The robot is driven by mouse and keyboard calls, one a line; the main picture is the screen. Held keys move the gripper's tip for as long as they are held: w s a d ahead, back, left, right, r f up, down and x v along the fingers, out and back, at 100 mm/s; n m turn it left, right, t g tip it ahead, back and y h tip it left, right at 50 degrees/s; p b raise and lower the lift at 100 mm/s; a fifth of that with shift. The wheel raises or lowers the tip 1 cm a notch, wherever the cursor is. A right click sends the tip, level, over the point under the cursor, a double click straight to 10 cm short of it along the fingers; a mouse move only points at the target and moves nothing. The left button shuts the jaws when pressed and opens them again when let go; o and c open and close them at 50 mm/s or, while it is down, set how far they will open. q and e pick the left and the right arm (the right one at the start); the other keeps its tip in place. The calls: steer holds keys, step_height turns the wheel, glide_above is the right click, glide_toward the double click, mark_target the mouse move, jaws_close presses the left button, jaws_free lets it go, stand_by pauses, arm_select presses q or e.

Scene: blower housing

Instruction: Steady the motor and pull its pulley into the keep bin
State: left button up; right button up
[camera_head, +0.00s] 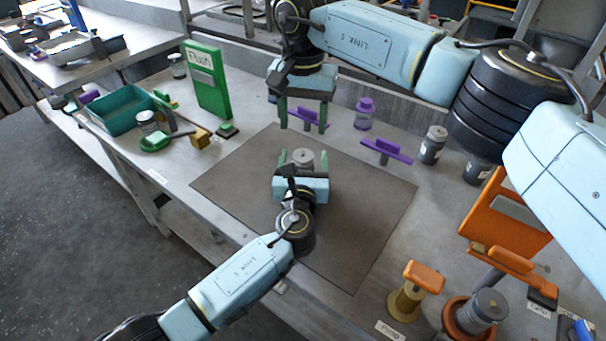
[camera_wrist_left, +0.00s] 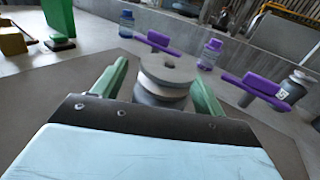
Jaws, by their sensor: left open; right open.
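My left gripper (camera_head: 301,161) is open, one green finger on each side of the pulley, with visible gaps in the left wrist view (camera_wrist_left: 160,85). My right gripper (camera_head: 303,115) is open and empty, pointing down behind the pulley, above a purple stand. A teal bin (camera_head: 108,122) is at the left; I cannot tell whether it is the keep bin.
Purple stands (camera_head: 387,151) and a purple-capped bottle (camera_head: 364,114) are behind the mat (camera_head: 375,225). A green sign (camera_head: 206,82) and green dish (camera_head: 154,142) stand left. Orange fixtures (camera_head: 507,220) and a spool (camera_head: 407,300) crowd the right. The mat's right side is clear.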

mark_target(303, 155)
arm_select(q)
steer(key=c, duration=1.5)
arm_select(e)
steer(key=shift+o, duration=0.4)
arm_select(q)
steer(key=shift+o, duration=0.2)
arm_select(e)
steer(key=s+r+n+t, duration=0.3)
steer(key=s+n+t, duration=0.1)
steer(key=s, duration=0.1)
steer(key=shift+y, duration=0.3)
steer(key=x, duration=1.1)
steer(key=shift+w+d+f, duration=0.1)
steer(key=shift+d+f, duration=0.1)
steer(key=shift+d, duration=0.2)
steer(key=c, duration=1.2)
arm_select(q)
steer(key=shift+f, duration=0.1)
arm_select(e)
steer(key=shift+r+t, duration=0.3)
